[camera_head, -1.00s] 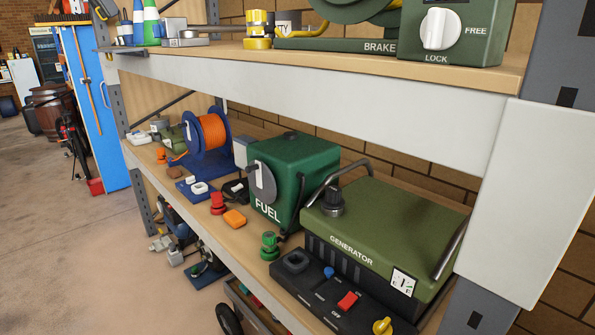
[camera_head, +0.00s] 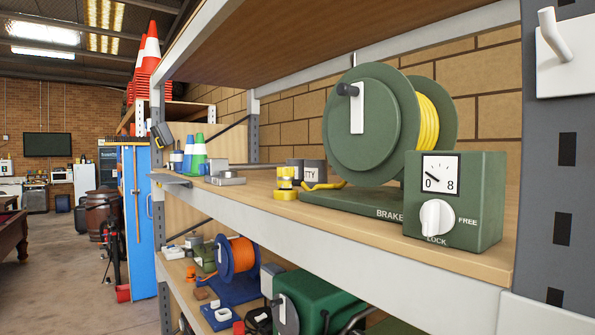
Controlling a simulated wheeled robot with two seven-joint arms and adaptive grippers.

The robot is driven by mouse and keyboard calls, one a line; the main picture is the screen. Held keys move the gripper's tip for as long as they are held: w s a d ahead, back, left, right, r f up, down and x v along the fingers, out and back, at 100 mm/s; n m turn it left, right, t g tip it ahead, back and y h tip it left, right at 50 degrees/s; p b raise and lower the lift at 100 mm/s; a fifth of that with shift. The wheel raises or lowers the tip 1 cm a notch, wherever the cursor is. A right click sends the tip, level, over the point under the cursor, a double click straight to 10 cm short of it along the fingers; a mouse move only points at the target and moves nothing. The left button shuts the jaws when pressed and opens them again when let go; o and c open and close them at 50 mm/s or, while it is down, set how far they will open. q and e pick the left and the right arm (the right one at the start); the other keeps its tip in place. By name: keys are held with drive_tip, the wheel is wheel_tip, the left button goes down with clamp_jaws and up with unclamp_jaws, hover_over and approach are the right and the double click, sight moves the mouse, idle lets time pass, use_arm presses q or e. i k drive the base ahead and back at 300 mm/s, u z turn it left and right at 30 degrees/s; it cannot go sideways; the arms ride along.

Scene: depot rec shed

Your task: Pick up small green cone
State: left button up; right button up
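A small green cone (camera_head: 199,151) with a white band stands upright on the upper shelf, toward its far end. A small blue-and-white cone (camera_head: 188,152) stands close beside it on the left. Other small blue objects by them are too small to tell apart. Neither of my grippers shows in the head view.
The upper shelf (camera_head: 262,190) also holds a green reel with yellow hose (camera_head: 377,122), a brake box (camera_head: 470,200), a yellow fitting (camera_head: 286,182) and a grey metal piece (camera_head: 228,178). Orange cones (camera_head: 150,52) are stacked higher behind. Open floor (camera_head: 70,280) lies left.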

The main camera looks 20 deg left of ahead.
sight(200, 154)
drive_tip(key=z, duration=1.15)
drive_tip(key=k, duration=2.75)
drive_tip(key=u, duration=3.25)
drive_tip(key=i, duration=2.65)
drive_tip(key=z, duration=2.55)
